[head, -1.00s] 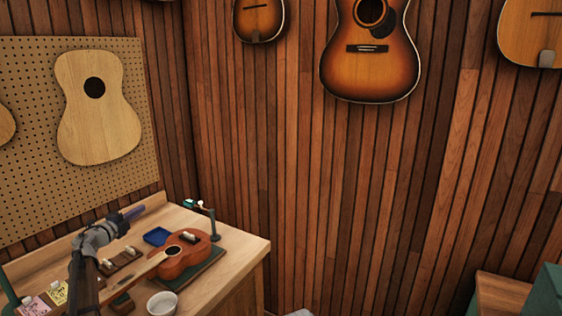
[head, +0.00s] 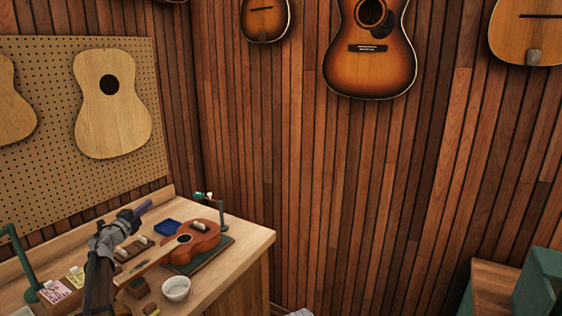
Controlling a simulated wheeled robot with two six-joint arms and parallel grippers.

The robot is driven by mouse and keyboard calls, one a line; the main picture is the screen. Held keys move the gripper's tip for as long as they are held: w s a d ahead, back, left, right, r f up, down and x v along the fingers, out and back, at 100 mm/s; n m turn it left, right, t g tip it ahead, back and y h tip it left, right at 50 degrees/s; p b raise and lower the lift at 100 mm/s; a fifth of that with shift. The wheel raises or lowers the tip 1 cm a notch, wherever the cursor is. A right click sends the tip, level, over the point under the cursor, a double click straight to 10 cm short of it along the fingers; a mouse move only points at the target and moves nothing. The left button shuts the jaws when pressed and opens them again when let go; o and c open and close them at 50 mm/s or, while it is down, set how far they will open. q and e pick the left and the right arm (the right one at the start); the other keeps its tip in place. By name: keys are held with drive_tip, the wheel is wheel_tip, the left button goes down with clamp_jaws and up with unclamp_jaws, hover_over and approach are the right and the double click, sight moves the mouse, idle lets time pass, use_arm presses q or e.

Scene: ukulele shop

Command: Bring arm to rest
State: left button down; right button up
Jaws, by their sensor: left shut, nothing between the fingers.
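My left arm comes in from the lower left, and my left gripper (head: 143,208) is raised above the workbench (head: 238,241). Its slim fingers are shut with nothing visible between them, and they point up and to the right. In the picture the gripper lies left of a small brown ukulele (head: 203,240), which rests on a dark green mat (head: 213,255). The arm hides part of the bench's left side. My right gripper is not in view.
A white bowl (head: 176,289) stands near the bench's front. A blue tray (head: 167,227) lies behind the ukulele. A green stand (head: 222,212) rises at the back right, and another green stand (head: 20,262) is at the left. A pegboard (head: 55,190) backs the bench.

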use_arm(q)
drive_tip(key=s+d+f+n+y+b, duration=0.1)
drive_tip(key=s+d+f+n+y, duration=0.15)
drive_tip(key=d+n+y, duration=0.6)
drive_tip(key=s+d+f+n+g+b, duration=0.2)
drive_tip(key=s+d+f+n+g, duration=0.65)
drive_tip(key=s+d+f, duration=0.75)
drive_tip(key=s+d+f+g+h, duration=0.1)
drive_tip(key=s+d+f+g, duration=0.2)
drive_tip(key=s, duration=0.6)
drive_tip(key=s+d+f+m+g+h, duration=0.1)
drive_tip(key=s+d+f+g, duration=0.2)
drive_tip(key=s+d, duration=0.5)
drive_tip(key=s+d+f+g+h, duration=0.1)
drive_tip(key=s+d+g, duration=0.3)
drive_tip(key=s, duration=0.7)
drive_tip(key=shift+d+f+h+b, duration=0.4)
drive_tip(key=shift+d+f, duration=0.5)
drive_tip(key=shift+d, duration=0.35)
